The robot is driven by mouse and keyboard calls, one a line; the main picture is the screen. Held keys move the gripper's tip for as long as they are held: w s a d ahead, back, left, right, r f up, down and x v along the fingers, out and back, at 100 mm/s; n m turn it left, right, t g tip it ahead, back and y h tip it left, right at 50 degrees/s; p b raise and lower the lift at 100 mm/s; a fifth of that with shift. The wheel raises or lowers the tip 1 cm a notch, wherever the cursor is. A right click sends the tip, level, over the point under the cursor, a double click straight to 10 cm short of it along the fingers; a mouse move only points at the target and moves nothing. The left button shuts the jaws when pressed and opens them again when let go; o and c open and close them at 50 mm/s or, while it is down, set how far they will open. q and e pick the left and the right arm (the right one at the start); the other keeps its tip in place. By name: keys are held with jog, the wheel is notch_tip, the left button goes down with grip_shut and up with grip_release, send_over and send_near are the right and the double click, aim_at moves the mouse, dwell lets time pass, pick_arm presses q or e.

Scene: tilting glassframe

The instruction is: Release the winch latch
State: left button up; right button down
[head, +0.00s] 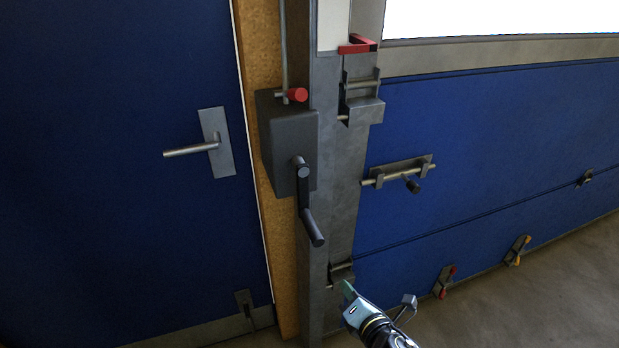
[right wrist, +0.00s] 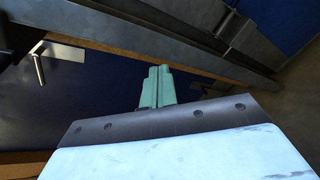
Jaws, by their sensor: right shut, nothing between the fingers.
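The winch is a dark grey box (head: 280,135) on the post in the middle of the head view. A black crank handle (head: 311,215) hangs from its front. A short pin with a red knob (head: 297,95) sticks out at its top and looks like the latch. My right gripper (head: 346,290) is low in front of the post, below the winch and apart from the crank and red knob. Its green fingers also show in the right wrist view (right wrist: 157,86), closed together and empty. The left gripper is in neither view.
A blue door with a lever handle (head: 192,150) is on the left. On the right, a blue panelled gate carries a sliding bolt (head: 398,172). A red-handled bracket (head: 358,44) is high on the grey post (head: 342,190). Free floor (head: 540,300) lies at lower right.

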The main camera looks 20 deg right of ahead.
aim_at(293, 93)
jog(key=s+a+r+n+t+y, duration=0.1)
jog(key=r+n, duration=0.6)
jog(key=r, duration=0.8)
jog(key=s+a+r+n+t+y, duration=0.1)
jog(key=a+r+n+t+y, duration=0.2)
jog(key=r, duration=1.3)
jog(key=n+t, duration=0.3)
jog(key=n, duration=0.1)
jog(key=shift+r+t, duration=0.25)
jog(key=shift+t, duration=0.05)
jog(key=p+x, duration=0.2)
jog(key=x, duration=0.2)
jog(key=r+p+x, duration=0.1)
jog(key=p+x, duration=0.1)
jog(key=x, duration=0.2)
jog(key=p+x, duration=0.2)
jog(key=x, duration=0.2)
jog(key=shift+s+r+p, duration=0.3)
jog(key=shift+s+p, duration=0.05)
jog(key=shift+s, duration=0.1)
jog(key=shift+w+a+r+p, duration=0.15)
jog(key=shift+w+r+p, duration=0.1)
jog(key=shift+r+p, duration=0.25)
jog(key=shift+w+r+h, duration=0.1)
jog(key=shift+h, duration=0.2)
